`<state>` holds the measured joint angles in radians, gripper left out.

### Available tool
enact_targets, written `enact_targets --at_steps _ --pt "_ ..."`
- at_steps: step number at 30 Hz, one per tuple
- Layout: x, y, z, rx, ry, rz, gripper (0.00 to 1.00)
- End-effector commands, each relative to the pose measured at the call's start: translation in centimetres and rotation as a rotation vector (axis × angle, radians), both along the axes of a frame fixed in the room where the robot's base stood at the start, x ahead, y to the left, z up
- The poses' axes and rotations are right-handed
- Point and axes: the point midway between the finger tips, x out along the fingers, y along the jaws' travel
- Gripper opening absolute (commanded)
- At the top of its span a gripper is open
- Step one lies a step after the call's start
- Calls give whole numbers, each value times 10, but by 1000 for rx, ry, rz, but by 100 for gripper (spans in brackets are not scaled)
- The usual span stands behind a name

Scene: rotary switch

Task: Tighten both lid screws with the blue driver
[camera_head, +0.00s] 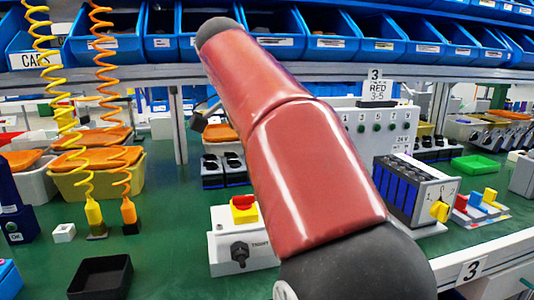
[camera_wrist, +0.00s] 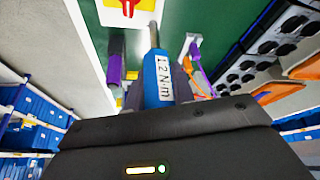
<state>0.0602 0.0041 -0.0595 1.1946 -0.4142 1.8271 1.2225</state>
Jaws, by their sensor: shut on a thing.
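In the wrist view my gripper (camera_wrist: 156,92) is shut on the blue driver (camera_wrist: 157,68), whose handle is labelled 1.2 N·m. Its grey metal shaft (camera_wrist: 153,34) points away from my gripper, toward the top of the picture. The shaft tip appears apart from the white box at the top. In the head view my arm covers the middle, and my gripper and the blue driver are hidden. I cannot make out the lid or its two screws in either view.
A white box (camera_head: 226,243) with a red-and-yellow switch (camera_head: 244,208) stands left of my arm; this switch also shows in the wrist view (camera_wrist: 130,7). A rotary switch unit (camera_head: 410,192) stands right. Yellow (camera_head: 94,214) and orange (camera_head: 128,212) drivers hang on coils. A black tray (camera_head: 100,277) lies front left.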

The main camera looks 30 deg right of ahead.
Motion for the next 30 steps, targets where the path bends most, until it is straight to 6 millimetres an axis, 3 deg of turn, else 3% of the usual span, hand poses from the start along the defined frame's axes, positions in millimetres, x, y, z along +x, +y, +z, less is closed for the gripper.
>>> enact_targets --at_steps 8,17,30 --pt "0 0 -1 1 2 -18 0" --pt "-1 0 -2 0 2 -300 0" --pt "-1 0 4 1 0 -301 0"
